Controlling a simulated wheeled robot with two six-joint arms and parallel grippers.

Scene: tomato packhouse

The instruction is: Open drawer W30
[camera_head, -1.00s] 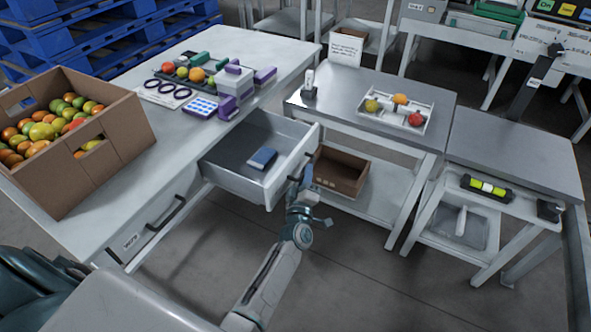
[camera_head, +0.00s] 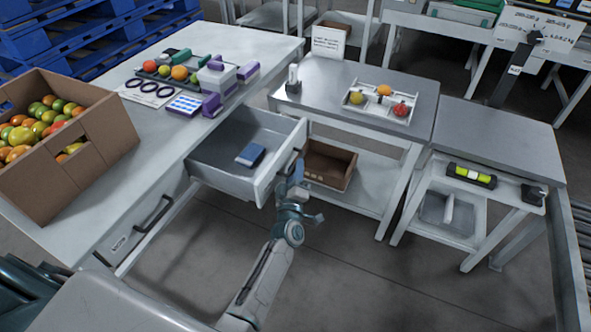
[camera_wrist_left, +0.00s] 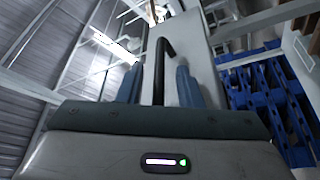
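One drawer (camera_head: 222,152) under the long white table stands pulled out, with a blue box-like item (camera_head: 250,155) inside. Its front faces away from the head camera, so its label is hidden and I cannot confirm it is W30. My left gripper (camera_head: 296,170) is at the outer side of that front. In the left wrist view a dark handle bar (camera_wrist_left: 159,72) runs between its two blue fingers, with a gap visible on both sides. A nearer drawer with a handle (camera_head: 154,214) is shut; its label (camera_head: 119,243) is too small to read surely. My right gripper is not in view.
The white table (camera_head: 150,135) carries a cardboard box (camera_head: 90,165) of tomatoes and a tray of produce. A grey side table (camera_head: 330,88) with an open brown box (camera_head: 327,178) on its lower shelf stands close to the drawer front. Floor (camera_head: 340,270) is clear in front.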

